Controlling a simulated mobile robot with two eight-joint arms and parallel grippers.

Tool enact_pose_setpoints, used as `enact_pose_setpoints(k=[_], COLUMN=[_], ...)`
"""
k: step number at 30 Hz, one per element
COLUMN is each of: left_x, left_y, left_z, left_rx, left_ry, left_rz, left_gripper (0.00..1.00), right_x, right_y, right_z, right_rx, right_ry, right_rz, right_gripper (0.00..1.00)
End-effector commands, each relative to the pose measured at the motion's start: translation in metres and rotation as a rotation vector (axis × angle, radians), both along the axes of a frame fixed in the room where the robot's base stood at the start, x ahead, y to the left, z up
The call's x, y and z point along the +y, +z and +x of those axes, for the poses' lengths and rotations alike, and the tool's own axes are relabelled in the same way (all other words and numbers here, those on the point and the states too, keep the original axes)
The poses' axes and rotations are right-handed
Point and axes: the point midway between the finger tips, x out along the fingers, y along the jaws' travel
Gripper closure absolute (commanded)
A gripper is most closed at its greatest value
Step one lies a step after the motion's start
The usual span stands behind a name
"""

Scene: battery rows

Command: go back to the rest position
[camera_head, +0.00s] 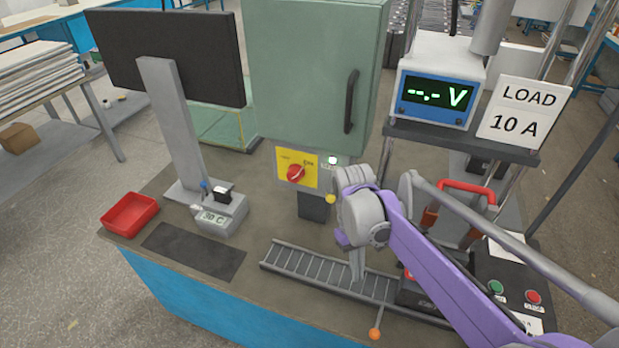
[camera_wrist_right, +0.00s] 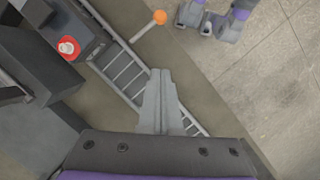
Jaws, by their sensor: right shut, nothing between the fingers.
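My right gripper (camera_head: 357,268) hangs above the grey slotted rail (camera_head: 312,268) near the front of the bench. In the right wrist view its fingers (camera_wrist_right: 161,85) are together with nothing between them, and the rail (camera_wrist_right: 122,72) runs slantwise below. My purple and grey right arm comes in from the lower right and hides part of the black box at the rail's right end. My left gripper does not show in the head view.
A red tray (camera_head: 130,214), a black mat (camera_head: 194,250) and a small grey device (camera_head: 220,214) sit at the left. A green cabinet (camera_head: 310,75) stands behind. An orange-knobbed lever (camera_head: 375,334) sticks out in front. A voltmeter (camera_head: 437,95) and control box (camera_head: 510,275) stand right.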

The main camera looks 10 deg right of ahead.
Motion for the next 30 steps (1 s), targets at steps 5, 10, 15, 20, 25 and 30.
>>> enact_pose_setpoints(k=[5,10,15,20,25,30], left_x=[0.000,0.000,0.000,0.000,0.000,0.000], left_y=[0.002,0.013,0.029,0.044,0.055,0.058], left_z=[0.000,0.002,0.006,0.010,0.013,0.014], left_rx=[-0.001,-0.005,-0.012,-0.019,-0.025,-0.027], left_ry=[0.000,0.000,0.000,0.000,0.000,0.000], left_rz=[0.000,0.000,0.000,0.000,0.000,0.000], left_gripper=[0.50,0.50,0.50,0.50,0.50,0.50], right_x=[0.000,0.002,0.005,0.009,0.011,0.012], right_y=[0.002,0.015,0.024,0.025,0.021,0.017], right_z=[-0.004,-0.027,-0.060,-0.087,-0.105,-0.112], right_rx=[-0.017,-0.147,-0.357,-0.550,-0.700,-0.765], right_ry=[-0.004,-0.031,-0.081,-0.130,-0.171,-0.189], right_rz=[0.000,0.005,0.019,0.043,0.066,0.077], right_gripper=[1.00,1.00,1.00,1.00,1.00,1.00])
